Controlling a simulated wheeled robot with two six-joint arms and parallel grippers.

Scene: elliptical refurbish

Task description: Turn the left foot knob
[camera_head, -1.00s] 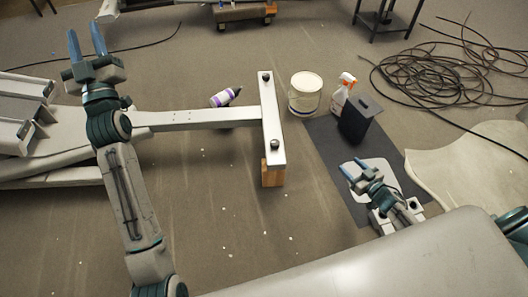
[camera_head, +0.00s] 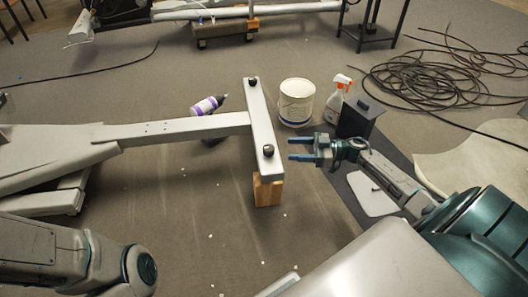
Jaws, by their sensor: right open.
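Two dark round foot knobs sit on the white crossbar (camera_head: 257,112) of the machine's frame. The near knob (camera_head: 267,150) is at the crossbar's near end, and the far knob (camera_head: 252,81) is at its far end. My right gripper (camera_head: 300,148) is open and empty. Its fingers point left toward the near knob, with a visible gap between the fingertips and the knob. My left arm shows at the lower left, and its gripper is out of the picture.
A wooden block (camera_head: 267,190) stands under the crossbar's near end. A white bucket (camera_head: 296,103), a spray bottle (camera_head: 338,98) and a dark box (camera_head: 358,118) stand to the right. A purple-labelled bottle (camera_head: 207,105) lies behind the beam. Coiled cable (camera_head: 430,75) covers the floor at right.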

